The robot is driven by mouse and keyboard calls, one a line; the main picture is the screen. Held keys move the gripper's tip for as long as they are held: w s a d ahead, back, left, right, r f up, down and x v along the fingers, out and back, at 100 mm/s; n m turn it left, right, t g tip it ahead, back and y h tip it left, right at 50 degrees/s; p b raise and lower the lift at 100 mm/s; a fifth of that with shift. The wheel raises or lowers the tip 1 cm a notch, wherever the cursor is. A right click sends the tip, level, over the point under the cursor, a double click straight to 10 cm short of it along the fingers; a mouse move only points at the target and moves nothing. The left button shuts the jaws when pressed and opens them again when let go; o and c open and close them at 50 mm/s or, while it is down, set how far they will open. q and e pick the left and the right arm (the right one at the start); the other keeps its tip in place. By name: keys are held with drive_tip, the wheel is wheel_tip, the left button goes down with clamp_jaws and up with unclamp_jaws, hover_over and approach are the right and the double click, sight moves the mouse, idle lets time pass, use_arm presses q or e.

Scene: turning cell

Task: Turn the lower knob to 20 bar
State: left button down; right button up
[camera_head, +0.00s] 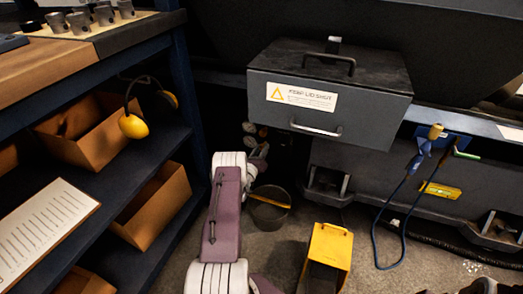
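Two small pale round dials, an upper gauge (249,127) and a lower gauge (249,140), sit in the dark gap below the grey lidded box. No knob can be made out clearly beside them, and no dial reading is legible. My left arm reaches up from the bottom centre. My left gripper (258,160) is at its far end, just below and right of the lower gauge. It is small and dark there, so its fingers and any contact with a knob cannot be told. My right gripper is not in view.
The grey box (375,103) with a warning label overhangs the gauges. A dark round bucket (268,214) and a yellow container (329,247) stand on the floor. Shelves (150,150) with cardboard bins and yellow earmuffs (133,126) line the left. A blue hose (402,205) hangs at right.

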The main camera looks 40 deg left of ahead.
use_arm(q)
drive_tip(key=shift+m, duration=0.4)
drive_tip(key=shift+d+f+m+p, duration=0.1)
drive_tip(key=shift+m+p, duration=0.85)
drive_tip(key=shift+m, duration=3.2)
drive_tip(key=shift+d+f+m+p, duration=0.1)
drive_tip(key=shift+m+p, duration=0.8)
drive_tip(key=shift+m, duration=3.55)
drive_tip(key=c, duration=1.1)
unclamp_jaws()
drive_tip(key=shift+r, duration=0.1)
